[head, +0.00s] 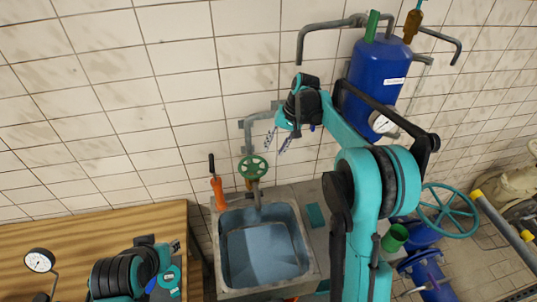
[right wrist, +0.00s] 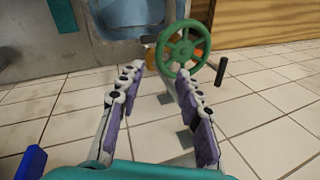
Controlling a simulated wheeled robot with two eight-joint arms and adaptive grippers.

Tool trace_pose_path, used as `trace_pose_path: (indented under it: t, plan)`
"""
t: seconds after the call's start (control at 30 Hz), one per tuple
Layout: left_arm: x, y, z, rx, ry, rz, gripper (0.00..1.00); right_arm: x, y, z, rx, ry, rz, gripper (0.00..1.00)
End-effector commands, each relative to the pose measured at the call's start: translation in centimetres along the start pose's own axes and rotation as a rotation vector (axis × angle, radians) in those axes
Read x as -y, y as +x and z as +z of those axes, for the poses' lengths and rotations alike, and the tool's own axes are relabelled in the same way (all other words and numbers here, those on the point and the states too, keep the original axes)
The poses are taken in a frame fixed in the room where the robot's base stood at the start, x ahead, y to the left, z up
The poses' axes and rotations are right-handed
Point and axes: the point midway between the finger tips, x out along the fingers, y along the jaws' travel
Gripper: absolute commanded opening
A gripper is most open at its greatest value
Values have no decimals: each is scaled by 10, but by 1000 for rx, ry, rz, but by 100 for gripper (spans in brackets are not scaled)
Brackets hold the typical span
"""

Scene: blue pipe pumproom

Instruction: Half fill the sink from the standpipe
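The grey sink (head: 305,262) stands against the tiled wall. Its basin looks blue-grey inside, and I cannot tell whether water lies in it. The standpipe (head: 247,135) comes down the wall behind it, with a green handwheel (head: 252,167) above the sink's back edge. My right gripper (head: 277,142) is open and empty, above and to the right of the handwheel in the head view. In the right wrist view its fingers (right wrist: 158,72) are spread, with the handwheel (right wrist: 183,48) beyond the tips and apparently untouched. My left arm is low at the left; its fingers are unclear.
An orange tool with a black handle (head: 217,190) stands left of the standpipe. A teal pad (head: 315,215) lies on the sink's right ledge. A wooden table (head: 90,235) with a gauge (head: 40,261) is at left. A blue tank (head: 375,75) and a teal valve wheel (head: 447,210) are at right.

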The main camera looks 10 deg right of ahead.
Motion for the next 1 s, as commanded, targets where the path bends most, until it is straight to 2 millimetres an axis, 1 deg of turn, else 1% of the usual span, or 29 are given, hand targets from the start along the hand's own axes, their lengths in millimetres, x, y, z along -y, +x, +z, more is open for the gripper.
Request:
trace_pose_path:
  t: [0.17,0.3,0.4,0.5,0.63,0.83,0.87,0.9,1.0]
  plan:
    - [0,-1,0,0,0,0,31,0,23,0,0,-2,2,36]
    - [0,-2,-1,0,0,0,31,0,47,0,0,-2,2,36]
    - [0,-3,-2,0,0,0,31,0,61,0,0,-1,1,36]
    - [0,-4,-3,0,0,0,31,0,71,0,0,0,1,36]
    - [0,-4,-3,0,0,0,31,-1,76,0,0,0,1,36]
    - [0,-4,-3,0,0,0,31,0,77,0,0,0,0,36]
    - [0,-4,-3,0,0,0,31,0,77,0,0,0,0,33]
    - [0,-4,-3,0,0,0,31,0,76,0,0,0,0,22]
    - [0,-4,-3,0,0,0,31,0,76,0,0,0,0,0]
